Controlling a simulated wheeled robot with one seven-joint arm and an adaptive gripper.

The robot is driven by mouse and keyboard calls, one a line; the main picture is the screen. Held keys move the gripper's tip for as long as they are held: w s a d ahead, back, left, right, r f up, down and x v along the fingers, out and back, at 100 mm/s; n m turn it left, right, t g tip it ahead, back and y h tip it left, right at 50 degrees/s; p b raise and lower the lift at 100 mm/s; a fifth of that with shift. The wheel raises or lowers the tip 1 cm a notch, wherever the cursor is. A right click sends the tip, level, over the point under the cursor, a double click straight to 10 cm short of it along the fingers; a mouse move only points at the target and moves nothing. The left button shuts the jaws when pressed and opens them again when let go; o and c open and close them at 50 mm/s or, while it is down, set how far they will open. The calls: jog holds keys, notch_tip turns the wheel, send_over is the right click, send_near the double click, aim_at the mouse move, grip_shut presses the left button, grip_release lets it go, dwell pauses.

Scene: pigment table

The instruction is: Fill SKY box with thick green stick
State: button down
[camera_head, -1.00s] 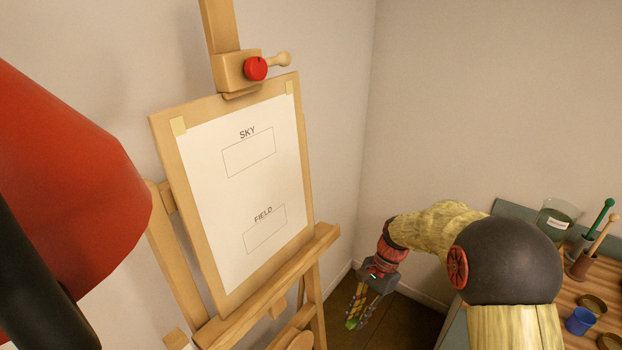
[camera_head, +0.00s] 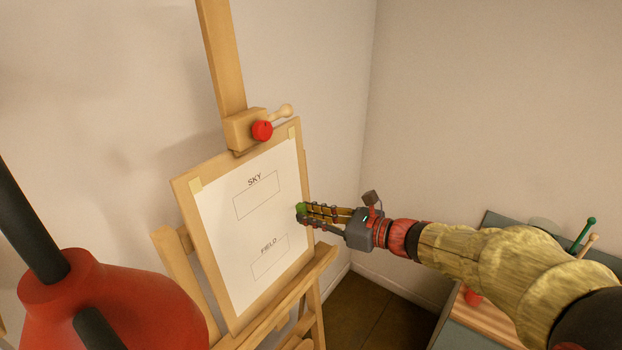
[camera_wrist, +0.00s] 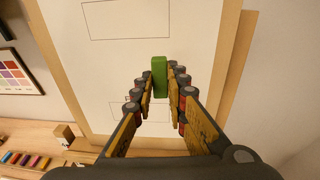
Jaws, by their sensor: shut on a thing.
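White paper (camera_head: 222,228) is taped to a wooden board on an easel. Its upper box, labelled SKY (camera_head: 257,196), is an empty outline. A lower box labelled FIELD (camera_head: 270,258) is also an empty outline. My gripper (camera_head: 303,212) is at the right edge of the paper, to the right of and between the two boxes. It is shut on a thick green stick (camera_wrist: 159,76), whose tip also shows in the head view (camera_head: 300,208). In the wrist view the SKY box (camera_wrist: 127,20) lies above and left of the stick. I cannot tell whether the stick touches the paper.
The easel's ledge (camera_head: 318,262) runs below the board. A red knob (camera_head: 262,131) and wooden peg are above it. A table (camera_head: 492,222) with a green-handled tool (camera_head: 583,234) is at the right. The wrist view shows several coloured sticks (camera_wrist: 24,159) at lower left.

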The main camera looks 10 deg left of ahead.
aim_at(261, 192)
notch_tip(261, 192, up, 6)
jog(key=m+t+p, duration=0.1)
jog(key=t, duration=0.1)
jog(key=shift+w+x, duration=0.25)
jog(key=shift+x, duration=2.55)
jog(key=shift+w+a+r, duration=0.1)
jog(key=shift+w+a, duration=0.3)
jog(key=shift+a, duration=0.15)
jog(key=shift+s+a+b, duration=0.1)
jog(key=shift+s+b, duration=0.05)
jog(key=shift+b, duration=0.2)
jog(key=shift+s+a+b, duration=0.25)
jog(key=shift+s, duration=0.3)
jog(key=shift+s+a+b, duration=0.25)
jog(key=shift+s+a, duration=0.05)
jog(key=shift+s, duration=0.25)
jog(key=shift+s+a+b, duration=0.65)
jog(key=shift+s+a, duration=0.15)
jog(key=shift+s, duration=0.35)
jog(key=shift+s+a+g, duration=0.1)
jog(key=shift+g, duration=0.2)
